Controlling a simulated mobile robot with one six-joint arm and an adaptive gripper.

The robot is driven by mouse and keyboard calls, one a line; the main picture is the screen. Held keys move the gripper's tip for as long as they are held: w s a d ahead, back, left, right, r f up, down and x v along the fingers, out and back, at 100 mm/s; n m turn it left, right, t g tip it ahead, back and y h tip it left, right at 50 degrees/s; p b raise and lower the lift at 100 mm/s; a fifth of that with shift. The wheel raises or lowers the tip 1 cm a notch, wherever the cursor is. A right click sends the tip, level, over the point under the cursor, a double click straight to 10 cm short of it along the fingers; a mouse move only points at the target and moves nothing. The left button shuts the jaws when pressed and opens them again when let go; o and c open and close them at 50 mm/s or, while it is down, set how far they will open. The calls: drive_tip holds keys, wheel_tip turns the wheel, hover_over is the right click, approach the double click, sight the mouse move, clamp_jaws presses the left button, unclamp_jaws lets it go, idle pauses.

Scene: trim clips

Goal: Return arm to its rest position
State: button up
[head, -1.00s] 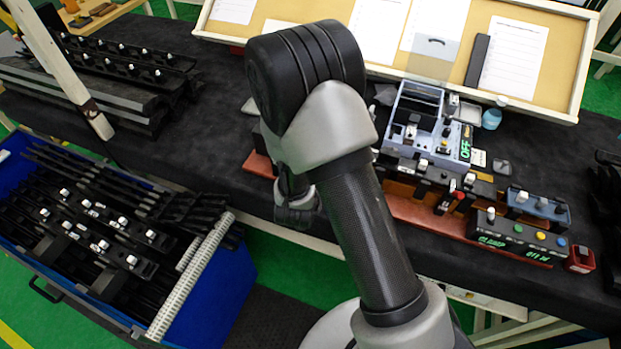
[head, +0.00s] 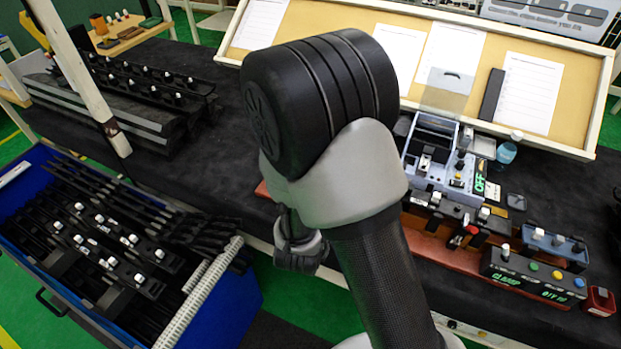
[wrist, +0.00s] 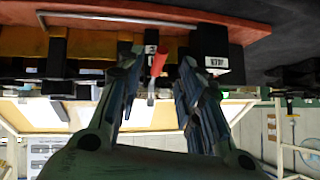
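My arm (head: 375,265) rises through the middle of the head view, with its black elbow (head: 320,95) high and its wrist part (head: 298,250) hanging to the left of the forearm. My gripper's fingers are hidden in the head view. In the wrist view my gripper (wrist: 160,62) shows two dark ribbed fingers spread apart with nothing held between them. A red handle (wrist: 158,61) on the fixture shows in the gap, beyond the fingertips. The wrist picture appears upside down.
The clamp fixture on its red-brown base (head: 425,250) stands on the dark table, right of my arm. A control box (head: 535,275) sits beside it. A blue bin (head: 245,300) of black trim parts is at left. A tilted board (head: 395,90) with papers stands behind.

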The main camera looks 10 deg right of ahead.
drive_tip(key=s+a+r+n+g+y+b, duration=0.1)
drive_tip(key=s+a+r+n+y, duration=0.15)
drive_tip(key=r, duration=0.45)
drive_tip(key=s+a+r+n+g+y+b, duration=0.1)
drive_tip(key=s+a+r+n+y, duration=0.15)
drive_tip(key=r, duration=0.45)
drive_tip(key=s+d+r+n+g+b, duration=0.1)
drive_tip(key=s+d+r, duration=0.1)
drive_tip(key=s, duration=0.7)
drive_tip(key=s+d+r+n+g+h+b, duration=0.1)
drive_tip(key=s+d+r, duration=0.2)
drive_tip(key=s, duration=0.6)
drive_tip(key=shift+d+r+g, duration=0.3)
drive_tip(key=shift+d+r, duration=0.05)
drive_tip(key=shift+d, duration=0.9)
drive_tip(key=shift+s, duration=0.1)
